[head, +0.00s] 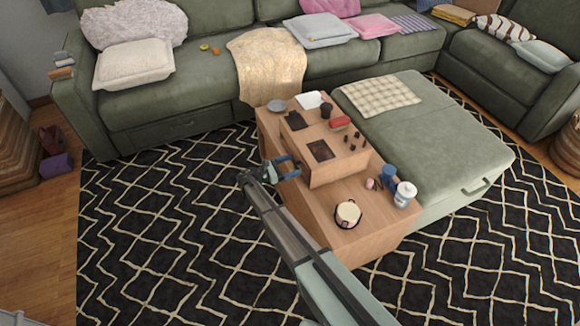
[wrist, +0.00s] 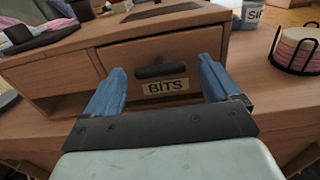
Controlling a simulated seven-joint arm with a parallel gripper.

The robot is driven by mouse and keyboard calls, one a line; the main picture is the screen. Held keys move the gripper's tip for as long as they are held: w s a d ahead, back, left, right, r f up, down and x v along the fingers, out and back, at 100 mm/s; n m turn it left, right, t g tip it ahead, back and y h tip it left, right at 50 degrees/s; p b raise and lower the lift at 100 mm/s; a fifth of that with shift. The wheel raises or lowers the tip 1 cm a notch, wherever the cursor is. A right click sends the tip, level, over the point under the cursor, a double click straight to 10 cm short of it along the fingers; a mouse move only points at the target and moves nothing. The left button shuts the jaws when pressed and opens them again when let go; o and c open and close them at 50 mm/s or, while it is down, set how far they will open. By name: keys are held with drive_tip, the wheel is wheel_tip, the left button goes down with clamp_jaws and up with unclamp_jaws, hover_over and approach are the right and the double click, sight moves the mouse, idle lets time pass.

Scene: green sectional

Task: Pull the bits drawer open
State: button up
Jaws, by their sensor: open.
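The bits drawer (wrist: 190,60) is in the wrist view, its wooden front labelled BITS. It has a dark handle (wrist: 162,70) above the label and looks closed, flush in the small wooden chest (head: 335,170). My gripper (wrist: 160,78) is open, with its blue fingers on either side of the handle and label. The fingers point at the drawer front, and the handle shows free between them. I cannot tell how far the fingertips are from the front. In the head view my gripper (head: 290,167) is at the chest's left side.
The chest stands on a wooden table (head: 385,235). A round holder with coasters (head: 347,213) and a white-lidded jar (head: 404,194) stand on the table. Small dark items and a red object (head: 340,122) lie on the chest top. An open compartment (wrist: 60,97) is left of the drawer. The patterned rug (head: 170,220) is clear.

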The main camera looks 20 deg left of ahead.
drive_tip(key=shift+c, duration=0.3)
drive_tip(key=c, duration=1.5)
drive_tip(key=shift+o, duration=0.2)
drive_tip(key=v, duration=1.2)
drive_tip(key=shift+s+a, duration=0.15)
drive_tip(key=o, duration=1.5)
drive_tip(key=shift+a, duration=0.1)
drive_tip(key=v, duration=1.3)
drive_tip(key=shift+s+a+r, duration=0.1)
drive_tip(key=shift+s+a, duration=0.05)
drive_tip(key=shift+s, duration=0.15)
